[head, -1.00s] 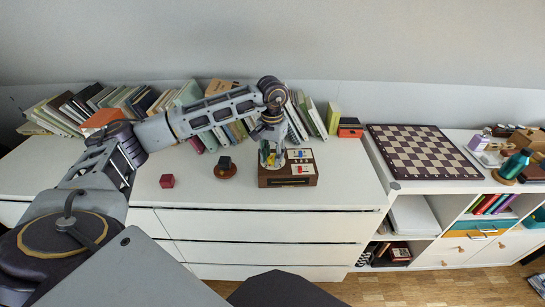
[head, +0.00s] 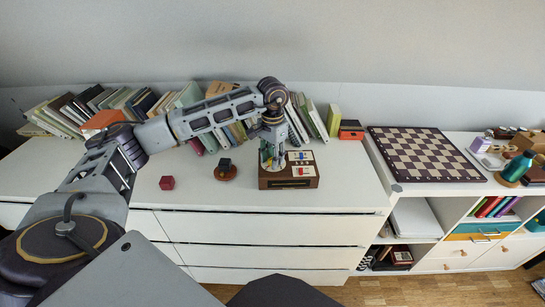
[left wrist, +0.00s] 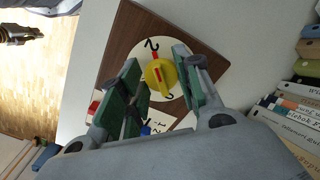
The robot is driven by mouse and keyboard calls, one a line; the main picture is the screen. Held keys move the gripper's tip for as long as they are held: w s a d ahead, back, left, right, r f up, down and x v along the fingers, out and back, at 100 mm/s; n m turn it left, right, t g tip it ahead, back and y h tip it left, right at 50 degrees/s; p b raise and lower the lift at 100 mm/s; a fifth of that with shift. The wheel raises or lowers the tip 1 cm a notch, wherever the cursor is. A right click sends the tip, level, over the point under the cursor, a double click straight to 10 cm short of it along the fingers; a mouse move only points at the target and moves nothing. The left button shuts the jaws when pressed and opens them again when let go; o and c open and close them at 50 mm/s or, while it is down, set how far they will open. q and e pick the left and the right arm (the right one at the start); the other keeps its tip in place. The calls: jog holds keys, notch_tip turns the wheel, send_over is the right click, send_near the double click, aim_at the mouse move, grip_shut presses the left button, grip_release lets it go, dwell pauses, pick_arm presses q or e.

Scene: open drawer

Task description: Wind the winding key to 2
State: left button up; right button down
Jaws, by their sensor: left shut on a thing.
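A brown box (head: 305,183) with a pale top panel stands on the white dresser. In the left wrist view its wooden top (left wrist: 119,58) carries a round white dial (left wrist: 121,44) with dark numerals, one of them a 2 beside a red mark. The yellow winding key (left wrist: 160,75), with a red line on it, sits at the dial's middle. My left gripper (head: 271,163) reaches down onto the box; in the left wrist view its green-padded fingers (left wrist: 160,84) are shut on the key. The fingers hide part of the dial.
A red cube (head: 167,183) and a dark block on a round brown base (head: 226,172) stand left of the box. Leaning books (head: 312,118) line the wall behind. A chessboard (head: 425,154) lies on the shelf unit at right. The dresser's front left is clear.

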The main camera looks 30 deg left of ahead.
pick_arm(q)
jog(key=o, duration=1)
jog(key=shift+r, duration=6)
